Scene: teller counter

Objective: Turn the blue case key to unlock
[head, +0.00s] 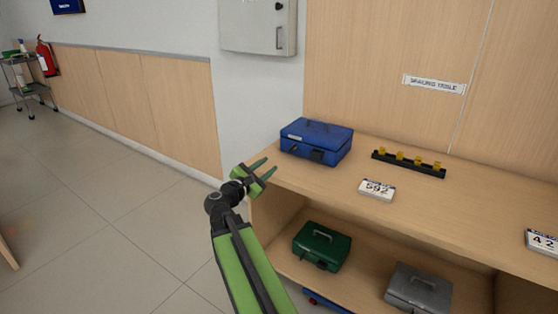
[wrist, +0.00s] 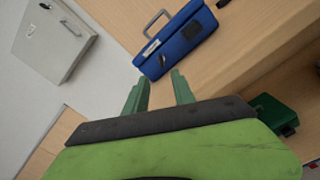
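The blue case (head: 316,141) sits closed on the left end of the wooden counter, with a dark lock area (head: 317,155) on its front and a handle on its lid. It also shows in the wrist view (wrist: 181,45), with a dark lock plate (wrist: 191,30) on its front.
A black rack with several yellow pieces (head: 408,162) and a white card reading 592 (head: 377,189) lie right of the case. A green case (head: 321,246) and a grey case (head: 418,288) sit on the lower shelf. A grey wall cabinet (head: 258,26) hangs behind.

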